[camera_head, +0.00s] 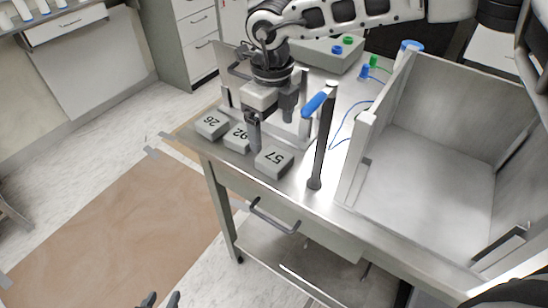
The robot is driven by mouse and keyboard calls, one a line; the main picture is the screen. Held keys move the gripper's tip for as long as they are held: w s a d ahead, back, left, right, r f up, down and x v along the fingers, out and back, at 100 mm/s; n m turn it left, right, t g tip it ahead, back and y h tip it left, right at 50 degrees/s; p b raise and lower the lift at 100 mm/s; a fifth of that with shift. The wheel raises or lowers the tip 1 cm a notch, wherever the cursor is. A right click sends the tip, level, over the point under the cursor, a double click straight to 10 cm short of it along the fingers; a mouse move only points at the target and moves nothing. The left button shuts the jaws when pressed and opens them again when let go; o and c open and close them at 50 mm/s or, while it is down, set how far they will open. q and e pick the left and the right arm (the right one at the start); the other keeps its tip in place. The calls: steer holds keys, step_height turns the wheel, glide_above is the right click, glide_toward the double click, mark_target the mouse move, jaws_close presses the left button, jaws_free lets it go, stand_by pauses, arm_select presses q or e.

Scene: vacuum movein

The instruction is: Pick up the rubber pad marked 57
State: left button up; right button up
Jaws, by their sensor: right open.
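The rubber pad marked 57 (275,163) is a grey block lying flat near the front edge of the metal cart top. My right gripper (271,134) points down just behind it, open with nothing between its fingers. Its nearer finger overlaps the view between pad 57 and the pad marked 92 (236,139); I cannot tell whether it touches either. The pad marked 26 (212,124) lies further left. Only dark tips of my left gripper (160,300) show at the bottom edge, away from the cart.
A dark upright post with a blue handle (318,103) stands right of pad 57. A large open grey chamber (425,185) fills the cart's right side. A metal frame stands behind the pads. A grey box (325,55) with blue and green fittings is at the back. Floor at left is clear.

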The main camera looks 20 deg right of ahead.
mark_target(267, 153)
step_height(267, 153, down, 2)
steer(key=shift+f, duration=0.25)
steer(key=f, duration=0.1)
steer(key=f+p, duration=0.1)
steer(key=f, duration=0.1)
steer(key=a+f, duration=0.1)
steer(key=shift+w+f, duration=0.15)
steer(key=shift+w, duration=0.2)
steer(key=shift+f, duration=0.4)
steer(key=c, duration=1.1)
